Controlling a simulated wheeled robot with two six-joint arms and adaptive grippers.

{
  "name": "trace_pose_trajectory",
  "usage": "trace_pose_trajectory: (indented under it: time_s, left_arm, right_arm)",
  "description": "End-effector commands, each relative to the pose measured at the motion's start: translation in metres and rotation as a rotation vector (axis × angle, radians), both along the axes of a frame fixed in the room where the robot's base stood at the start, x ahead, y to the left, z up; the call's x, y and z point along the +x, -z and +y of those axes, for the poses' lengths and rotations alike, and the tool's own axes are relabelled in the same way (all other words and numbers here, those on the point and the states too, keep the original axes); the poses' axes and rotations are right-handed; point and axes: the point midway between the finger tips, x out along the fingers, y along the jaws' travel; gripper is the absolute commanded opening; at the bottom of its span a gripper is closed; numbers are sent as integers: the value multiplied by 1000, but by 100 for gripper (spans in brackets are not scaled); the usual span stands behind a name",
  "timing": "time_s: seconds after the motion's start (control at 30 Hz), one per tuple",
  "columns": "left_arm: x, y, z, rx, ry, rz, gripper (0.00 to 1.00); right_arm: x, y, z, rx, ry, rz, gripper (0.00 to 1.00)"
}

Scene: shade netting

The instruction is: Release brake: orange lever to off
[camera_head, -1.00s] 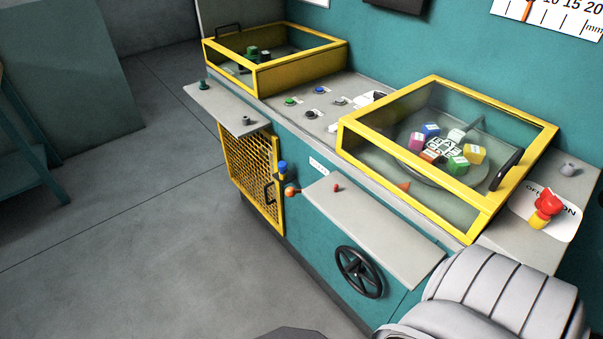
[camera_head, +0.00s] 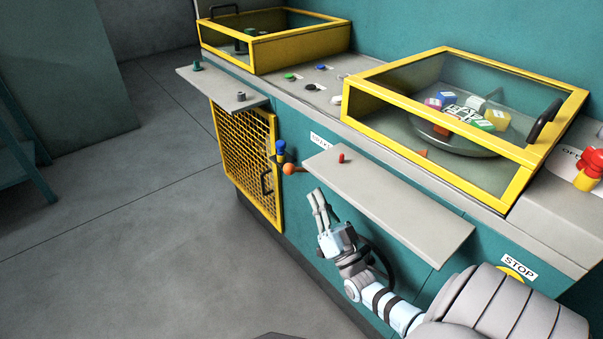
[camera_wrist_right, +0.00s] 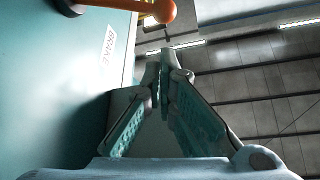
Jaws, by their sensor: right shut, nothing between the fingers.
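The orange lever (camera_head: 289,169) sticks out from the teal machine front, with its round knob beside a blue-topped part (camera_head: 281,150). In the right wrist view the orange lever (camera_wrist_right: 160,10) is at the top edge, ahead of the fingertips, partly cut off by the frame. A white label reading BRAKE (camera_wrist_right: 110,41) is on the teal panel beside it. My right gripper (camera_head: 317,193) is below and to the right of the lever, apart from it. Its fingers (camera_wrist_right: 165,75) are shut and empty. My left gripper is not in view.
A grey shelf (camera_head: 388,205) with a red button juts out just above my right gripper. A black handwheel (camera_head: 380,262) is behind my right forearm. A yellow mesh door (camera_head: 245,155) stands left of the lever. Open floor lies at left.

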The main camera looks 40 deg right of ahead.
Motion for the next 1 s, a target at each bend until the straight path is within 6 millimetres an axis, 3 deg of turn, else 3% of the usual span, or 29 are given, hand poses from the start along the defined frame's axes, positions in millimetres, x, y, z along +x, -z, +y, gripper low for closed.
trace_pose_trajectory:
  time_s: [0.27, 0.7, 1.0]
  left_arm:
    - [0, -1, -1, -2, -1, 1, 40]
    - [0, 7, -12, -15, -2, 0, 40]
    - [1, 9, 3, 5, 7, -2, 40]
  right_arm:
    - [4, -2, 0, -1, 0, 5, 0]
    - [68, -37, -14, -2, 1, 6, 0]
    - [87, -47, -18, -2, 1, 9, 0]
